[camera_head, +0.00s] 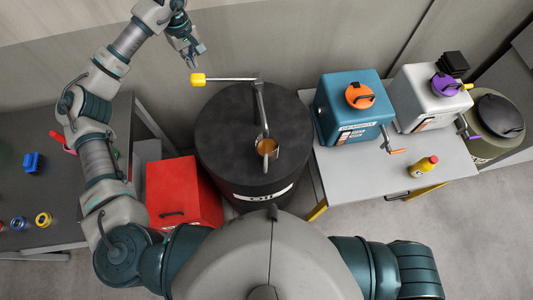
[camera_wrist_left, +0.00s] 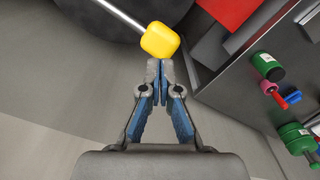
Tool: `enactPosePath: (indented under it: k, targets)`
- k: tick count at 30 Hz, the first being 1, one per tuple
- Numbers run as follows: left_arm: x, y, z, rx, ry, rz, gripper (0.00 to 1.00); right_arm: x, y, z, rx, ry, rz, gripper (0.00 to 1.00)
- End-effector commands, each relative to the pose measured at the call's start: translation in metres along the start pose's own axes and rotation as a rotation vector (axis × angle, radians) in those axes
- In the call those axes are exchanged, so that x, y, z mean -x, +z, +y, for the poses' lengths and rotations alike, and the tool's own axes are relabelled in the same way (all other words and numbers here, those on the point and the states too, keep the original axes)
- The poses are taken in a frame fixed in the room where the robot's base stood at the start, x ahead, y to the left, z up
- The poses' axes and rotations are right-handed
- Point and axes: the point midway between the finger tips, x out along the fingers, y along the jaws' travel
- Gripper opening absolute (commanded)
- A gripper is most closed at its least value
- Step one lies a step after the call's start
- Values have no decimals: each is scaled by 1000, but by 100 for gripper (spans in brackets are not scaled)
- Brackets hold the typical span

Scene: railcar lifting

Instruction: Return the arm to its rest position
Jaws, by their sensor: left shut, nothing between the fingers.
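My left arm rises along the left side of the head view. Its gripper (camera_head: 196,51) is up near the wall, just above the yellow knob (camera_head: 198,79) of a metal lever. In the left wrist view the closed fingertips (camera_wrist_left: 160,64) point at the yellow knob (camera_wrist_left: 160,41), which is just beyond them. The fingers hold nothing. I cannot tell for certain whether the tips touch the knob. My right gripper is not in view.
A black oil drum (camera_head: 225,150) stands in the centre. A red box (camera_head: 183,186) is beside it. A dark table (camera_head: 60,190) is at left. A grey table (camera_head: 350,185) at right bears blue (camera_head: 352,100) and white (camera_head: 417,95) machines and a yellow bottle (camera_head: 423,167).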

Motion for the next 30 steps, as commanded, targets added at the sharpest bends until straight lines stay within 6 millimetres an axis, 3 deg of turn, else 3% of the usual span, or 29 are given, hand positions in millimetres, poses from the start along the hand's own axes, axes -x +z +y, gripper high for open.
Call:
enactPosePath:
  k: [6, 23, 26, 29, 30]
  targets:
    - [20, 0, 0, -1, 0, -1, 0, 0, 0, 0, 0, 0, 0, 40]
    - [21, 1, 1, -1, 2, -3, 0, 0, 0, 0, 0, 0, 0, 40]
    - [11, 11, 12, -7, 36, -30, 0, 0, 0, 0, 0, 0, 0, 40]
    - [-12, 42, 42, -16, 134, -119, 0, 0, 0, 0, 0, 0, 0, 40]
    - [-23, 62, 59, -12, 192, -178, 0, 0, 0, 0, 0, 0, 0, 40]
